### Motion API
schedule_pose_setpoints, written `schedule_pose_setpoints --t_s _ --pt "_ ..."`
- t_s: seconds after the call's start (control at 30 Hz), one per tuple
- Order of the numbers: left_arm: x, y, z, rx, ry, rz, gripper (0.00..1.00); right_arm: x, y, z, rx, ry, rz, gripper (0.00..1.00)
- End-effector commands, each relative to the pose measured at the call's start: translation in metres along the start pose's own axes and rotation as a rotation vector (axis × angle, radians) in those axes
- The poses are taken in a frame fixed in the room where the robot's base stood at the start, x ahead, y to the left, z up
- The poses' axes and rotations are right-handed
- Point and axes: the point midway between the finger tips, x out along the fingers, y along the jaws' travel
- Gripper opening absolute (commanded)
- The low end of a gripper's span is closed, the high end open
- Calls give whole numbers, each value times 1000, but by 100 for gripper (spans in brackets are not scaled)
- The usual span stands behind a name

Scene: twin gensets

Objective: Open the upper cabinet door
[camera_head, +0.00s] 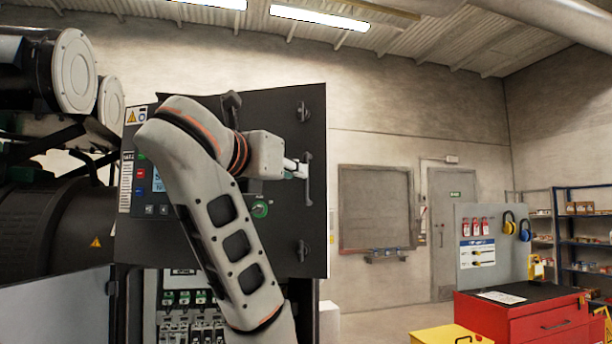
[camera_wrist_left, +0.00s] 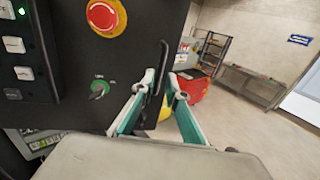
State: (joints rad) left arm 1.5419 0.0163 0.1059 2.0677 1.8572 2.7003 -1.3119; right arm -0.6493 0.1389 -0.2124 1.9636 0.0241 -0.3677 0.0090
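The upper cabinet door (camera_head: 285,115) is a dark panel with a screen and buttons on its left part. I cannot tell whether it is flush or slightly ajar. Its upright black handle (camera_head: 308,182) is near the right edge; the handle (camera_wrist_left: 163,62) also shows in the wrist view. My left gripper (camera_head: 299,169) is at this handle. In the wrist view, its teal fingers (camera_wrist_left: 163,83) stand apart with the handle between them, close to the left fingertip; a gap shows toward the right finger. My arm hides the middle of the door. My right gripper is out of view.
Black latches (camera_head: 304,112) sit above and below the handle. A red emergency button (camera_wrist_left: 104,15) and green key switch (camera_wrist_left: 99,88) are beside the gripper. The lower compartment (camera_head: 190,325) stands open, showing breakers. A red tool cabinet (camera_head: 530,322) is at right.

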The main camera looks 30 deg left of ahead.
Motion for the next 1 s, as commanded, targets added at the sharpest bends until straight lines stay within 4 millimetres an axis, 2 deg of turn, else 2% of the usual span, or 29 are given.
schedule_pose_setpoints --t_s 0.5,0.7,0.97,1.0 --pt "55 0 0 -1 0 0 14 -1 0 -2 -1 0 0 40" --pt "64 0 0 -1 -2 1 14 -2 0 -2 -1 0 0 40" --pt "64 0 0 -2 -2 1 14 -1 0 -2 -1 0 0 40" --pt "64 0 0 -2 -3 1 4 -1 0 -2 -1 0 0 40"
